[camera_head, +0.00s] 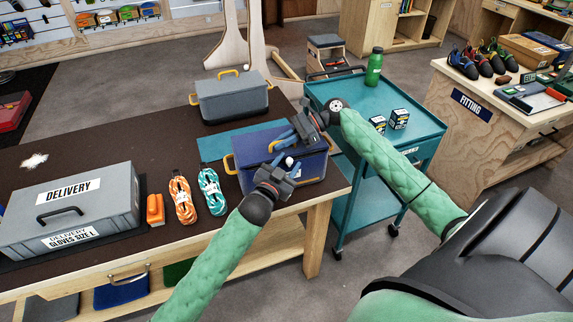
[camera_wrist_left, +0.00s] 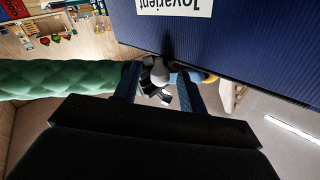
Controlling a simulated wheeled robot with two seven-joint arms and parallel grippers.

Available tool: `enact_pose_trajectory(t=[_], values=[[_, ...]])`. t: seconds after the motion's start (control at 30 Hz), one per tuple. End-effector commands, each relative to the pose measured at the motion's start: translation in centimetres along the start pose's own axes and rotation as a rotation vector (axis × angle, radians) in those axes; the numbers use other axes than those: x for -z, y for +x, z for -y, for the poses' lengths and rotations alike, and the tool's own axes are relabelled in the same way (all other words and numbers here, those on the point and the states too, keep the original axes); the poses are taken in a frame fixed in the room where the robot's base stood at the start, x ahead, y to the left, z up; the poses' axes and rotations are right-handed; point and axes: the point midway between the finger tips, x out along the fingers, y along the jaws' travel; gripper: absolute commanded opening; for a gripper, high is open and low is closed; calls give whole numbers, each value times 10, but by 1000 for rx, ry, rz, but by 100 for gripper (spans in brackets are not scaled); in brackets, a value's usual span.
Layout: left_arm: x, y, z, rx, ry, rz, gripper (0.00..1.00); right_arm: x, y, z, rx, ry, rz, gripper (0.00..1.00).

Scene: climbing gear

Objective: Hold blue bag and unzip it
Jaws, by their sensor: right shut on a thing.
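The blue bag (camera_head: 257,172) stands on the dark table top in the head view, with yellow handles. Its ribbed blue side (camera_wrist_left: 250,40) and a white label fill the top of the left wrist view. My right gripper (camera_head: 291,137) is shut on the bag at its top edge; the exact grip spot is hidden. My left gripper (camera_head: 286,159) is in front of the bag, fingers apart. A pale round zip pull (camera_head: 289,161) is by its fingertips. In the left wrist view the pull (camera_wrist_left: 160,72) hangs from a dark cord between the open fingers (camera_wrist_left: 160,80).
A grey bag (camera_head: 232,100) with yellow handles stands behind. Orange and teal rope coils (camera_head: 209,190) and a grey delivery case (camera_head: 70,212) lie to the left. A teal cart (camera_head: 425,128) with a green bottle (camera_head: 375,68) and small boxes stands close on the right.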

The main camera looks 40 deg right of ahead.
Motion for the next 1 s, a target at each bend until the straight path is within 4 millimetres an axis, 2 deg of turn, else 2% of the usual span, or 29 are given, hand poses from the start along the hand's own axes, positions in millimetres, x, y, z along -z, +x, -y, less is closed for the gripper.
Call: enact_pose_trajectory(t=[0.23,0.37,0.8,1.0], values=[[0,-2,0,0,0,0,42,0,0,0,0,0,0,0],[-1,-14,1,1,0,1,42,0,0,0,0,0,0,0],[0,-93,0,0,1,0,42,0,0,0,0,0,0,0],[-1,-114,0,0,-1,1,42,0,0,0,0,0,0,0]])
